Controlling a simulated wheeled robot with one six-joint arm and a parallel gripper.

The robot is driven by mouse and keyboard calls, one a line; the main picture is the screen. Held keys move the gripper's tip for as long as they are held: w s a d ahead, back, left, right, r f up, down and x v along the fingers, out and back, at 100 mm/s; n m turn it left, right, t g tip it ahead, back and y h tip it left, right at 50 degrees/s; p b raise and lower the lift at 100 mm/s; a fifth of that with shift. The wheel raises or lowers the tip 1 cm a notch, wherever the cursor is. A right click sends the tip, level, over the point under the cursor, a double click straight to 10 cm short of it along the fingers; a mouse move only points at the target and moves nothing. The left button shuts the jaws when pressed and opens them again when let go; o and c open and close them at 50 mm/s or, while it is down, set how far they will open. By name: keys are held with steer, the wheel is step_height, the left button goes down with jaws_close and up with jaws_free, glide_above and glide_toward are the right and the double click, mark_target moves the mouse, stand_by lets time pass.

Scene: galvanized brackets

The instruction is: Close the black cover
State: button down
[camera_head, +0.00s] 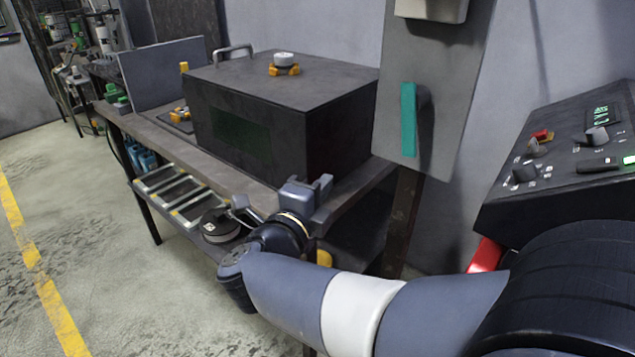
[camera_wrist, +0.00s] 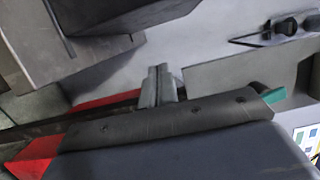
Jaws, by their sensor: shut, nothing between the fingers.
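A large black box (camera_head: 235,125) stands on the workbench in the head view, with a flat dark top (camera_head: 330,82) that looks level. I cannot tell whether this top is the black cover, and no clearly raised black cover shows. A grey metal handle (camera_head: 233,50) rises at its back left edge. My gripper (camera_head: 308,190) is in front of the bench's near edge, apart from the box, below and to the right of its front face. In the wrist view my gripper's grey fingers (camera_wrist: 158,84) are shut with nothing between them.
A white and yellow part (camera_head: 285,64) sits on the box top. A grey panel with a teal handle (camera_head: 408,118) stands right of the box. A dark control console (camera_head: 560,150) is at the right. Trays (camera_head: 180,190) lie on the lower shelf. Floor at left is clear.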

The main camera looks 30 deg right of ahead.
mark_target(324, 157)
steer(key=shift+w+d+b, duration=0.15)
steer(key=shift+w+d, duration=0.75)
steer(key=shift+w, duration=0.55)
steer(key=shift+w+d+b, duration=0.15)
steer(key=shift+w+d, duration=0.7)
steer(key=shift+w, duration=0.65)
steer(key=shift+w+d+b, duration=0.15)
steer(key=shift+w+d, duration=0.75)
steer(key=shift+w, duration=0.55)
steer(key=shift+w, duration=0.1)
